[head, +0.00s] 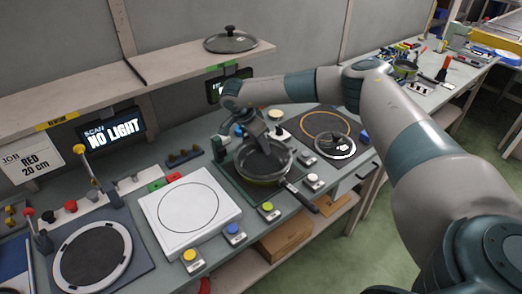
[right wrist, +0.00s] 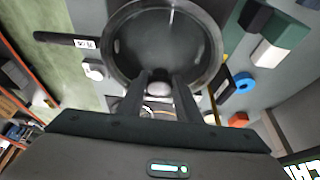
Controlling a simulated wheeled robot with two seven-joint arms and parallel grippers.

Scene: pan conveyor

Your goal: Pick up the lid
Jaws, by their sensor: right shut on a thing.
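A glass lid (head: 230,40) with a dark knob lies on the wall shelf, apart from my grippers. A dark frying pan (head: 263,163) is over a dark square plate on the bench, its handle toward the lower right. My right gripper (head: 264,138) is at the pan's back edge. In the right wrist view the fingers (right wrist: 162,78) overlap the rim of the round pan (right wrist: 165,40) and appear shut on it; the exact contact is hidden. My left gripper is not in view.
The shelf (head: 180,62) overhangs the back of the bench. A white square plate (head: 188,208) and a round dark pad (head: 95,255) are left of the pan. Small button boxes (head: 268,211) line the front.

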